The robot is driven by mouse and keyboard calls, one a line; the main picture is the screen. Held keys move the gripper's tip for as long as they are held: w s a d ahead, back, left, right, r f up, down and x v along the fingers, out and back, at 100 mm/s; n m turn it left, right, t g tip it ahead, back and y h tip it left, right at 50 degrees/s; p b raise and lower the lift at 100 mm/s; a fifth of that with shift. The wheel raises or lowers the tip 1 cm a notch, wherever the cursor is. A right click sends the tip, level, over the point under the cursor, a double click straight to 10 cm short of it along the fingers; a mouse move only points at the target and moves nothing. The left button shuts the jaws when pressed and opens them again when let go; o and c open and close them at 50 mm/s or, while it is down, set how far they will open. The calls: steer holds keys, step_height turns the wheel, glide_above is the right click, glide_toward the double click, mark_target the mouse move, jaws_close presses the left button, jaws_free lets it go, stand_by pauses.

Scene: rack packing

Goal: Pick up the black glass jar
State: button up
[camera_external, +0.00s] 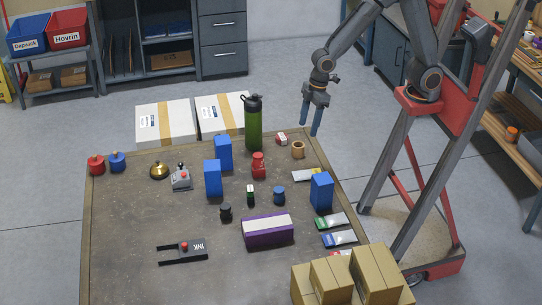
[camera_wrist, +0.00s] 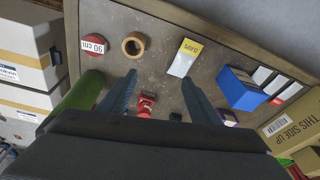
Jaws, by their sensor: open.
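A small black jar (camera_external: 226,212) stands upright on the brown table, left of the purple box and in front of the blue boxes. My gripper (camera_external: 310,120) is open and empty above the table's back right edge, fingers pointing down, well away from the black jar. In the wrist view my gripper (camera_wrist: 160,95) shows two dark fingers spread apart. A small dark object (camera_wrist: 176,117) shows between the fingers there, but I cannot tell what it is.
On the table (camera_external: 125,235), blue boxes (camera_external: 213,178), a red jar (camera_external: 259,165), a blue jar (camera_external: 279,196), a small green bottle (camera_external: 250,194), a purple box (camera_external: 267,232) and a tall green bottle (camera_external: 253,124) surround the jar. Cartons (camera_external: 325,282) stand front right. The left front is mostly clear.

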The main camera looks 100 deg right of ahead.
steer(key=w+a+f+n+t+y+b, duration=0.1)
steer(key=w+a+f+n+b, duration=0.2)
steer(key=w, duration=0.6)
steer(key=w+a+f+b, duration=0.2)
steer(key=w+a, duration=0.3)
steer(key=w, duration=0.4)
steer(key=n+t+y+b, duration=0.1)
steer(key=n+y+b, duration=0.1)
steer(key=n+b, duration=0.3)
glide_above(228, 204)
steer(key=s+d, duration=0.2)
steer(key=d, duration=0.1)
step_height(228, 204, down, 4)
steer(key=m, duration=0.1)
steer(key=shift+w+a+f, duration=0.55)
steer(key=shift+a+f, duration=0.05)
steer(key=shift+f, duration=0.15)
steer(key=x, duration=0.4)
steer(key=shift+s+f+p, duration=0.2)
steer(key=shift+s+p, duration=0.1)
steer(key=shift+p, duration=0.05)
steer(key=shift+w+a+f, duration=0.25)
steer(key=shift+f, duration=0.25)
steer(key=c, duration=1.2)
